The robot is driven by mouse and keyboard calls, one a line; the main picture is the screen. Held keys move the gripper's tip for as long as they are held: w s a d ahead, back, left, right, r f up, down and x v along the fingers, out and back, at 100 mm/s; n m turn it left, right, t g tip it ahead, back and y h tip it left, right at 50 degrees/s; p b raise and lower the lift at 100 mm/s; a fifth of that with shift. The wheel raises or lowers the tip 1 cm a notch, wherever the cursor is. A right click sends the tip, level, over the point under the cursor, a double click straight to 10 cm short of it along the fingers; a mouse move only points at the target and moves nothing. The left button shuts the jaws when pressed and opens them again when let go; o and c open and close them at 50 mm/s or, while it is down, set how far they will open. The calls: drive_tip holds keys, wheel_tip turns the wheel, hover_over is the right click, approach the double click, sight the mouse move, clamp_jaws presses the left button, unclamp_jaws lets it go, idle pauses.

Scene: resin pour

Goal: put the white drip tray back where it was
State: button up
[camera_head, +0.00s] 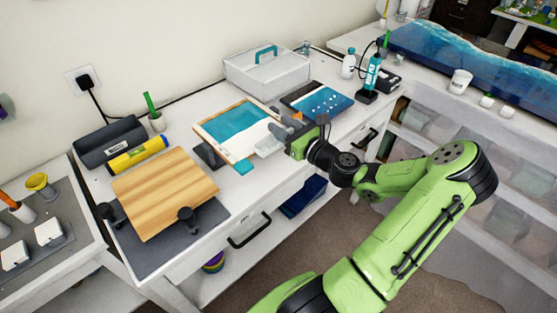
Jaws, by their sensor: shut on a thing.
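My gripper (284,137) is over the right end of the teal-and-white framed panel on the white desk. Its jaws are shut on a pale, whitish piece (267,148), which appears to be the white drip tray. The gripper hides part of it. I cannot tell whether it touches the desk or is held just above it. The framed panel (232,121) lies just to its left, with a wooden edge and a teal face.
A teal block (244,167) and a dark flat device (208,155) lie near the front edge. A blue panel (322,100) is behind right, a white toolbox (267,75) behind. A wooden board (165,190) rests left on a dark mat. A teal bottle (372,72) stands right.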

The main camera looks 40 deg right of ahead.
wheel_tip(320, 180, down, 10)
drive_tip(key=shift+w+r+b, duration=0.1)
drive_tip(key=shift+r+b, duration=0.15)
drive_tip(key=shift+b, duration=0.95)
drive_tip(key=shift+f, duration=0.15)
drive_tip(key=o, duration=1.1)
